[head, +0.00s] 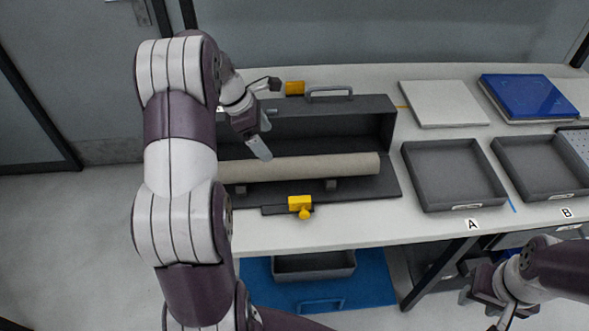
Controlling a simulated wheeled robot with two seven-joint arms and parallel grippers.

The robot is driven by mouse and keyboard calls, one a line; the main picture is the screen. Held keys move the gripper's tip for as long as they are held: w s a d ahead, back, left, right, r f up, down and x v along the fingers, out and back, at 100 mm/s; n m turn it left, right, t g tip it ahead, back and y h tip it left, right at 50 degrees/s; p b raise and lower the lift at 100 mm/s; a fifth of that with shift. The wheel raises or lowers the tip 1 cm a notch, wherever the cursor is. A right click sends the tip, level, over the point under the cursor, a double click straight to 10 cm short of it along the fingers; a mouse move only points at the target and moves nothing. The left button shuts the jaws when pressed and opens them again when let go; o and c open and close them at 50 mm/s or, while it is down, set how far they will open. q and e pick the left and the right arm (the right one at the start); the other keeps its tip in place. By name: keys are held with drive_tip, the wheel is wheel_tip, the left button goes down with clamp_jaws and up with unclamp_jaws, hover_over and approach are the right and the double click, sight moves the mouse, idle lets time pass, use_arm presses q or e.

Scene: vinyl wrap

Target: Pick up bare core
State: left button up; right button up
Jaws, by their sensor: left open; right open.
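The bare core (325,167) is a long beige tube lying across low supports in a dark grey open holder (355,125) on the table. Its left end is hidden behind my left arm. My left gripper (262,140) is open, over the left part of the core, with one finger close to the tube's upper side. I cannot tell whether it touches. My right gripper (492,303) is open and empty at the lower right, low in front of the table and away from the core.
Yellow clamps sit at the holder's front (300,204) and back (294,88). Grey trays A (455,180) and B (545,165) stand to the right. Behind them lie a pale panel (443,103) and a blue panel (528,97). A grey bin (313,265) rests on a blue surface (375,285) below.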

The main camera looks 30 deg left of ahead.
sight(280, 162)
use_arm(q)
drive_tip(key=b+x, duration=0.1)
drive_tip(key=x, duration=0.1)
drive_tip(key=shift+f, duration=0.35)
drive_tip(key=x, duration=0.7)
drive_tip(key=p+x, duration=0.1)
drive_tip(key=x, duration=0.2)
drive_tip(key=shift+w+a+f, duration=0.1)
drive_tip(key=shift+a, duration=0.15)
drive_tip(key=c, duration=1.2)
